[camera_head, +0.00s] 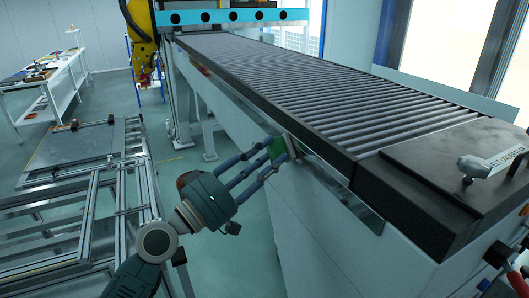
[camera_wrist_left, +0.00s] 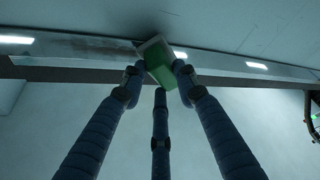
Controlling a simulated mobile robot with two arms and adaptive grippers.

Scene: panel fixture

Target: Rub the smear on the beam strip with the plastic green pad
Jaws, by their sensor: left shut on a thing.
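My left gripper (camera_head: 274,152) is shut on the green pad (camera_head: 276,147), at the side of the conveyor. In the left wrist view the fingers of the gripper (camera_wrist_left: 160,80) close around the pad (camera_wrist_left: 158,64), which has a green body and a pale far face. The beam strip (camera_head: 342,197) is a shiny metal band along the conveyor's side, also in the left wrist view (camera_wrist_left: 85,46). The pad's pale face overlaps the strip there; whether it touches cannot be told. My right gripper is not in view.
The roller conveyor (camera_head: 300,85) runs above the strip, with a dark end plate (camera_head: 430,170) at right. A metal frame (camera_head: 75,215) stands on the floor at left. A white table (camera_head: 48,82) is farther back. Open floor lies between frame and conveyor.

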